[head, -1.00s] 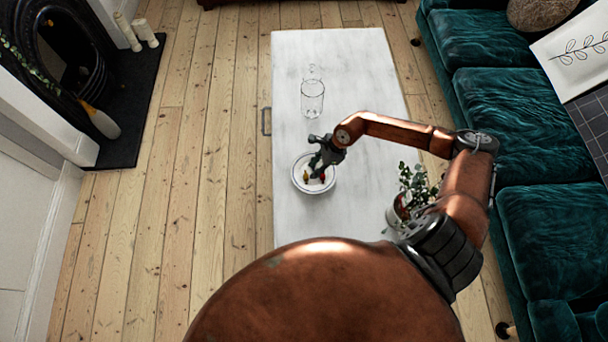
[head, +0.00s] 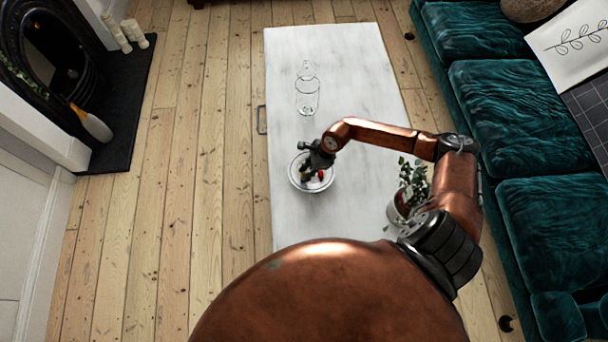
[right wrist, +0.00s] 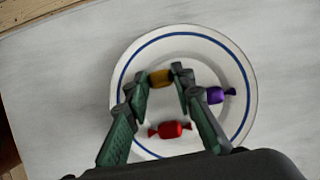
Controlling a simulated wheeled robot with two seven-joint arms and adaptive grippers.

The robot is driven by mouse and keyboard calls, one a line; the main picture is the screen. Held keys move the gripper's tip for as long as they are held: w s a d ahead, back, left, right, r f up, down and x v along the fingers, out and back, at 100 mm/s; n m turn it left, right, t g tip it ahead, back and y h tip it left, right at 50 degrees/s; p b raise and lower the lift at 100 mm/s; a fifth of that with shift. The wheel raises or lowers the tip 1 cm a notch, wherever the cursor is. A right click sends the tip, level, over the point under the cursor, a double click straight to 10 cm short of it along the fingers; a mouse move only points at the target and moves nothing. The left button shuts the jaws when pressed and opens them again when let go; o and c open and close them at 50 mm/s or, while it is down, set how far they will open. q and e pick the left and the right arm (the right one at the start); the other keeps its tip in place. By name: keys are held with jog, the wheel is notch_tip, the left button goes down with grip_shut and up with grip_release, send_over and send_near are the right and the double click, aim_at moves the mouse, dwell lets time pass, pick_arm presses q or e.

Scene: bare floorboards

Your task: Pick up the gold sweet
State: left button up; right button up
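The gold sweet (right wrist: 160,78) lies on a white plate with a blue ring (right wrist: 246,88) in the right wrist view. My right gripper (right wrist: 160,75) reaches down over the plate, its fingers spread apart with the tips at either end of the gold sweet; the tips hide its ends. I cannot tell whether they touch it. My left gripper is out of view.
A red sweet (right wrist: 170,130) lies between the fingers, nearer the palm. A purple sweet (right wrist: 216,95) lies right of the right finger. On the white table (head: 290,225) stand a glass jar (head: 307,98) and a potted plant (head: 408,190). A green sofa (head: 510,110) is at right.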

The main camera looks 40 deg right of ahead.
jog(key=shift+r, duration=0.1)
jog(key=shift+r, duration=0.15)
notch_tip(320, 180, up, 3)
jog(key=shift+f+p, duration=0.1)
jog(key=shift+p, duration=0.6)
jog(key=s+r, duration=0.1)
jog(key=s+a+r+p, duration=0.1)
jog(key=r, duration=0.1)
jog(key=shift+a, duration=0.1)
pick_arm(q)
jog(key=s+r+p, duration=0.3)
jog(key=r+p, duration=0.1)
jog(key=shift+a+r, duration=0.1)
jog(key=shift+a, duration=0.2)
pick_arm(e)
jog(key=s+a+r, duration=0.6)
jog(key=s, duration=0.4)
jog(key=shift+r, duration=0.35)
jog(key=shift+a, duration=0.1)
